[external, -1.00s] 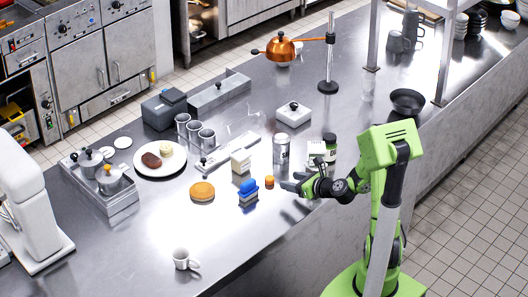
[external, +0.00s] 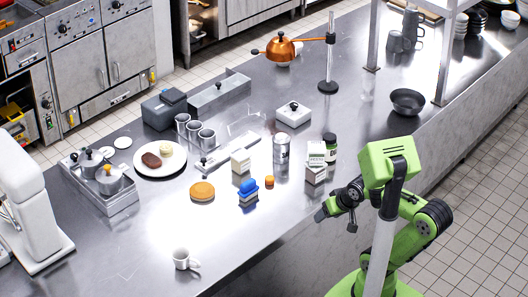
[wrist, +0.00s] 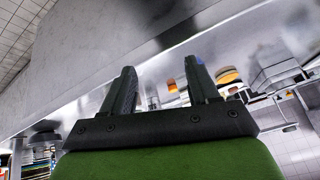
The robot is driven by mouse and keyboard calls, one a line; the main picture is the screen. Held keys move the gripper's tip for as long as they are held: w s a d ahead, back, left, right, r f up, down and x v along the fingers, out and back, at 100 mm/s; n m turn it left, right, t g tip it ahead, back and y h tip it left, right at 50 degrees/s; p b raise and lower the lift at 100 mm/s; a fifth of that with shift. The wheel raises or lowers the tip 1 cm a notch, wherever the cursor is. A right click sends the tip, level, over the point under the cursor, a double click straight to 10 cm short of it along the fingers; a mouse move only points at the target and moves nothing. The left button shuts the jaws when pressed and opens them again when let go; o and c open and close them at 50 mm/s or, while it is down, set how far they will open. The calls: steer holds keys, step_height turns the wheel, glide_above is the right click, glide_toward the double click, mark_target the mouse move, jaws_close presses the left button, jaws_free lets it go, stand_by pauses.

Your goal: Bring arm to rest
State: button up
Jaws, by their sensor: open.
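My gripper (external: 322,213) is at the near edge of the steel counter (external: 120,240), with nothing held. In the wrist view its two dark fingers (wrist: 158,85) stand apart with a clear gap between them. My green arm is folded in close to its base at the right of the external view. Behind the gripper on the counter are a small white and grey box stack (external: 315,174) and a dark jar with a green label (external: 330,148). Nothing touches the fingers.
Left of my gripper stand an orange cap (external: 269,182), a blue-topped stack (external: 248,195), a bun (external: 202,191) and a metal shaker (external: 281,150). A black bowl (external: 408,101) sits behind my arm.

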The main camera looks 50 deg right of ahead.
steer(key=s+n, duration=0.2)
steer(key=s, duration=0.1)
steer(key=s+r+n, duration=0.1)
steer(key=n, duration=0.1)
steer(key=shift+s+d+g, duration=0.2)
steer(key=shift+s+g, duration=0.2)
